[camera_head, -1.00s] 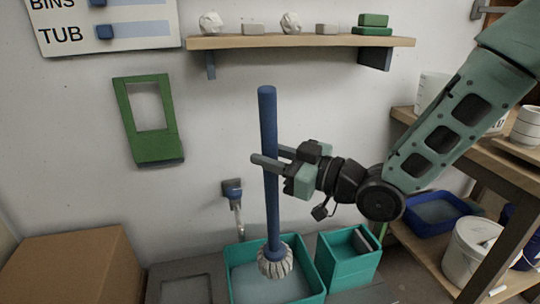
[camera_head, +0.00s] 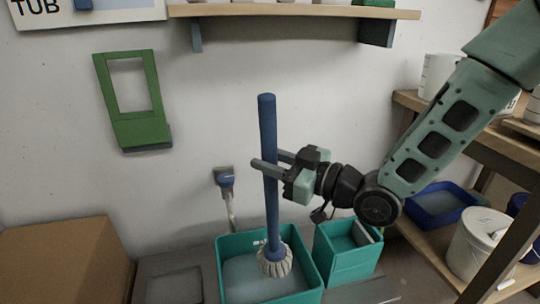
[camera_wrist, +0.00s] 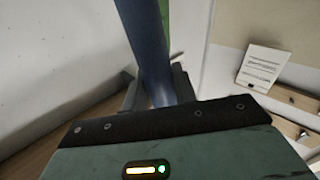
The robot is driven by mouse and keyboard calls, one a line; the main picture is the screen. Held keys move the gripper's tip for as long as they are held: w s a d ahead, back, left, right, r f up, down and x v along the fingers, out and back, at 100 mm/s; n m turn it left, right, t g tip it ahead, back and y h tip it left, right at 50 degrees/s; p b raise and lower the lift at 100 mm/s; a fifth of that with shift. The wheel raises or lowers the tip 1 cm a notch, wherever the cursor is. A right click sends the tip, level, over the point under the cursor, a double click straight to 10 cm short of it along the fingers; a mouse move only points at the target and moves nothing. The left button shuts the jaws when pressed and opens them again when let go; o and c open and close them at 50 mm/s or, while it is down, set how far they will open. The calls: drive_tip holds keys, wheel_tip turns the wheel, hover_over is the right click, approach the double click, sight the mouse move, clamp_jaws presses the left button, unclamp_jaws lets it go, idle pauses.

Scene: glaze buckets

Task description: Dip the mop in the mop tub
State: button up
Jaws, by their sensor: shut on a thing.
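The mop is a blue pole (camera_head: 269,150) with a grey-white strand head (camera_head: 274,262), held nearly upright. My gripper (camera_head: 270,165) is shut on the pole at about its middle; the pole also shows between the fingers in the wrist view (camera_wrist: 148,50). The mop tub looks to be the larger teal tub (camera_head: 313,276) with pale grey-blue liquid (camera_head: 245,282). The mop head is over or inside this tub's opening, near its middle right. I cannot tell whether the head touches the liquid.
A smaller teal bin (camera_head: 348,262) stands right beside the tub. A cardboard box (camera_head: 62,262) is at the left. A wooden shelf (camera_head: 290,11) is on the wall above. A wooden rack at the right holds a blue basin (camera_head: 440,208) and a white bucket (camera_head: 474,245).

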sight(270, 214)
drive_tip(key=shift+f+b, duration=5.05)
drive_tip(key=shift+f, duration=1.95)
